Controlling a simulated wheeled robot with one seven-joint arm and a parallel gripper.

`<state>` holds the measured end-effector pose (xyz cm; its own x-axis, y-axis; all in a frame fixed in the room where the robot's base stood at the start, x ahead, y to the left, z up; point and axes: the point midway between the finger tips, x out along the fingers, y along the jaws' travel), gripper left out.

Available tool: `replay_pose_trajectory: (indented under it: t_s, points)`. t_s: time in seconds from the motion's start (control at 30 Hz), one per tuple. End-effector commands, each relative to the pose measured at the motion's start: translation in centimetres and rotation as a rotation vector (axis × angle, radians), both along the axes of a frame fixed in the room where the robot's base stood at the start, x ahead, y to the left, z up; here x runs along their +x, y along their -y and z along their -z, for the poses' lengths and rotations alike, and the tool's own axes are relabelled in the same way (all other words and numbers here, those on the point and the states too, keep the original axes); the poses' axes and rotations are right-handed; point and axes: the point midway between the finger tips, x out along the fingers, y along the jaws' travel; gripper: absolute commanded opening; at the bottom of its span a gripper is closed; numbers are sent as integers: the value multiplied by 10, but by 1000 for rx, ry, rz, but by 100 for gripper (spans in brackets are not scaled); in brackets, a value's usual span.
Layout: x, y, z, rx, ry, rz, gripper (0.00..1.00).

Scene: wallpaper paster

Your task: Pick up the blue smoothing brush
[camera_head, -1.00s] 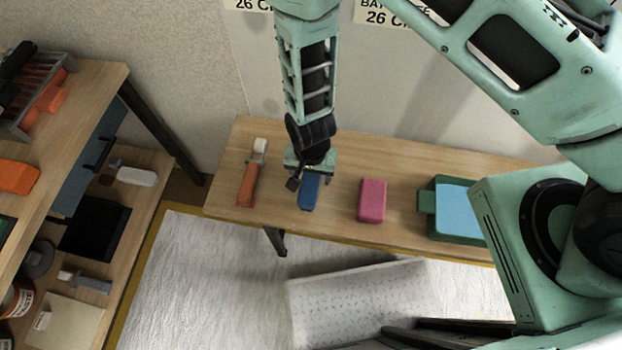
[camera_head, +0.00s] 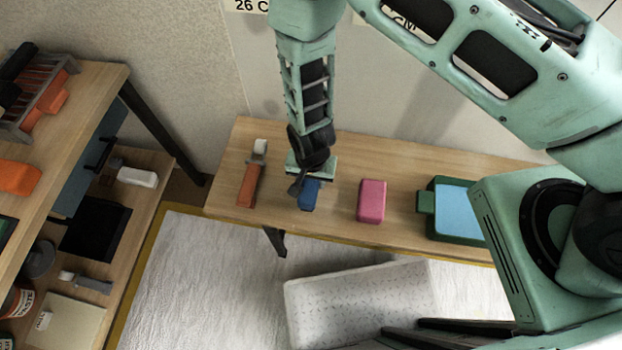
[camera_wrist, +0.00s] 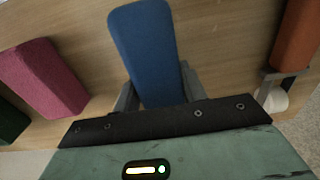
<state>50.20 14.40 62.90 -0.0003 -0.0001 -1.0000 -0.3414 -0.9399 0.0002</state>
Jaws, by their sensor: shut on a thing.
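The blue smoothing brush (camera_head: 309,195) is on the wooden bench, below my gripper (camera_head: 305,188) in the head view. In the wrist view the blue brush (camera_wrist: 148,45) lies between the two grey fingers of my gripper (camera_wrist: 158,92), which are shut on its sides. The near end of the brush is hidden behind the dark edge of the gripper body. I cannot tell whether the brush still touches the bench.
A pink block (camera_head: 371,201) lies to the right on the bench (camera_head: 340,225), then a green tray (camera_head: 447,237) with a light blue surface. An orange-handled tool (camera_head: 249,185) lies to the left. A pale speckled trough (camera_head: 355,305) is below the bench.

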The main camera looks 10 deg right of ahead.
Motion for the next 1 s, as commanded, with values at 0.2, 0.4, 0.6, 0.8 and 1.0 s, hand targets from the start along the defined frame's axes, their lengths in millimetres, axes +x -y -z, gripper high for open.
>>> replay_pose_trajectory:
  t_s: [0.2,0.4,0.6,0.8,1.0]
  points:
    - [1,-1,-15,2,3,-1,11]
    - [1,-1,-50,3,4,-2,11]
    - [1,-1,-83,2,3,-1,11]
    - [0,0,-98,0,1,0,11]
    - [0,0,-100,0,0,0,11]
